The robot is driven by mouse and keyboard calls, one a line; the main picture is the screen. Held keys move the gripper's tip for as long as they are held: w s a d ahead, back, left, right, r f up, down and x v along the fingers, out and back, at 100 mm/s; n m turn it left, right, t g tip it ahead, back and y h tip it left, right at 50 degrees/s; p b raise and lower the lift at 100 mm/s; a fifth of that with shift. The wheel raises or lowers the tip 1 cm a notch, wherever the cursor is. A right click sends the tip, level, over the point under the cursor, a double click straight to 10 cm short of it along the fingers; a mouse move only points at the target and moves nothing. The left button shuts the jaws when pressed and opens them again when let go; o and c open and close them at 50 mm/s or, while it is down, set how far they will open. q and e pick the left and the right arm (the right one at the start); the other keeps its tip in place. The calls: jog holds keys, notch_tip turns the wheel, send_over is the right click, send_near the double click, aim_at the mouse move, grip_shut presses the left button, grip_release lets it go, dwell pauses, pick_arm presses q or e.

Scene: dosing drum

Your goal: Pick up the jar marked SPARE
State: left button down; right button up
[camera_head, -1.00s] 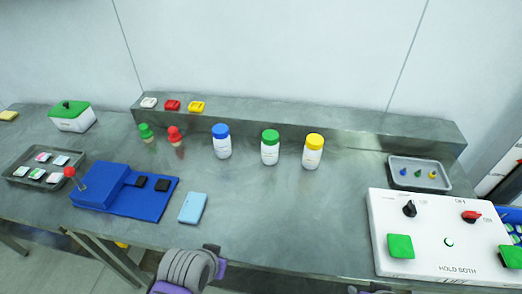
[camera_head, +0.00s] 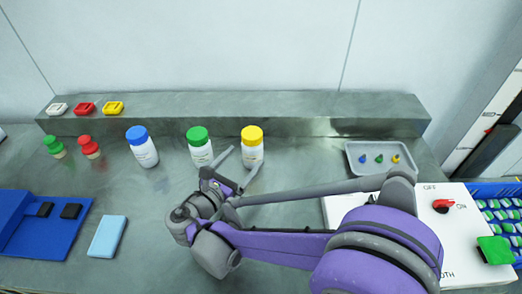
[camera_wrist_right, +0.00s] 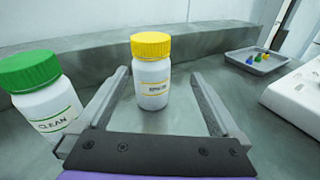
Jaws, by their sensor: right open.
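A white jar with a yellow lid (camera_head: 252,150) stands upright on the steel bench; in the right wrist view (camera_wrist_right: 152,75) its small dark label is too blurred to read surely. A white jar with a green lid (camera_head: 200,150) stands to its left and reads CLEAN in the wrist view (camera_wrist_right: 45,105). A white jar with a blue lid (camera_head: 143,150) stands further left, its label unreadable. My right gripper (camera_head: 240,162) is open and empty, its fingers pointing at the yellow-lidded jar, which appears between them in the wrist view. I cannot tell whether the tips flank it. My left gripper is out of view.
A raised steel ledge (camera_head: 230,112) runs behind the jars. A grey tray (camera_head: 352,160) with small coloured pieces lies to the right, beside a white switch box (camera_head: 462,228). Green and red pegs stand left. A blue fixture (camera_head: 20,235) and light blue block (camera_head: 108,237) lie front left.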

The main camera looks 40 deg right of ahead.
aim_at(247, 148)
jog(key=shift+w+a+f+n+t+h, duration=0.3)
jog(key=shift+w+n, duration=0.1)
jog(key=shift+w, duration=0.15)
jog(key=shift+w+d+r+b, duration=0.1)
jog(key=shift+w+d+b, duration=0.15)
jog(key=shift+b, duration=0.05)
jog(key=x, duration=0.4)
jog(key=shift+d+r, duration=0.2)
jog(key=shift+d, duration=0.1)
jog(key=x, duration=0.5)
jog(key=shift+w+d+f, duration=0.15)
jog(key=shift+d+f, duration=0.1)
jog(key=shift+d, duration=0.05)
jog(key=shift+c, duration=0.2)
jog(key=c, duration=1.3)
